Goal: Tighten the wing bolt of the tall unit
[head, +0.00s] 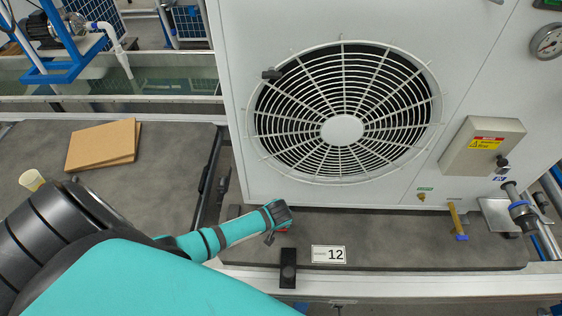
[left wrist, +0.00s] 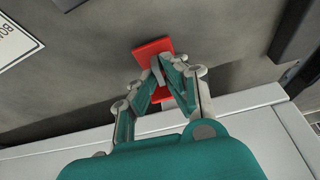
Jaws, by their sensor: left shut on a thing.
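The tall unit (head: 225,100) is a big white cabinet with a round fan grille, standing on the grey bench. My left gripper (head: 278,218) is low at its front left corner, by the bench's front part. In the left wrist view my left gripper (left wrist: 165,82) is shut on a small grey upright piece (left wrist: 157,70), which I take for the wing bolt. This piece stands in front of a red plate (left wrist: 152,47) on the grey surface. The fingers hide much of both. In the head view only a sliver of red shows beside the gripper. My right gripper is not in view.
A "12" label (head: 328,254) and a black block (head: 288,268) are at the bench front. A yellow-handled valve (head: 457,222) and a pipe fitting (head: 522,212) are at the right. Brown boards (head: 102,146) and a cup (head: 32,180) lie on the left bench.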

